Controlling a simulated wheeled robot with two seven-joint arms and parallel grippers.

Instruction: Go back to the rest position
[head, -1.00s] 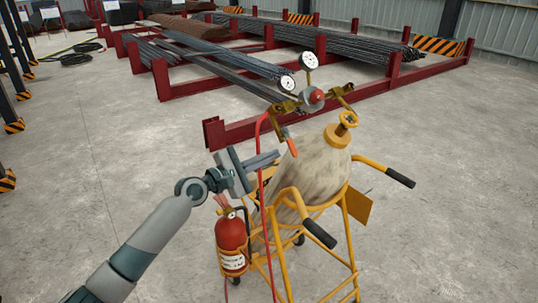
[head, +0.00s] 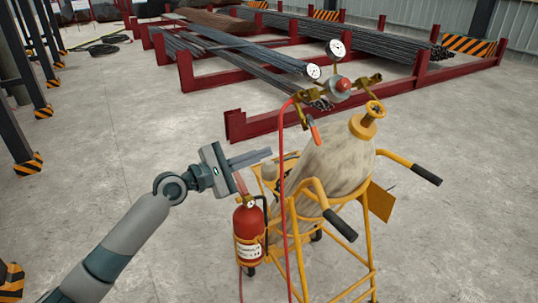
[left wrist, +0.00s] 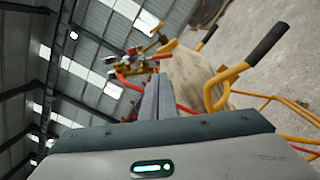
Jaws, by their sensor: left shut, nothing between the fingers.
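My left gripper (head: 252,158) is shut and empty, its two grey fingers pressed together and pointing right. In the head view it is above the red fire extinguisher (head: 249,232) and just left of the gas cylinder (head: 332,165) on its yellow cart (head: 368,245). In the left wrist view the shut fingers (left wrist: 150,98) point toward the gauges and valve fittings (left wrist: 145,50), with the cylinder (left wrist: 188,75) on their right. I cannot tell whether the fingers touch the red hose (head: 283,190). My right gripper is out of view.
The cart's black-gripped handles (head: 340,224) stick out toward the front right. Red racks (head: 265,122) loaded with rebar bundles (head: 350,42) stand behind. Dark posts with striped feet (head: 28,165) stand at the left. The concrete floor (head: 110,170) left of the cart is free.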

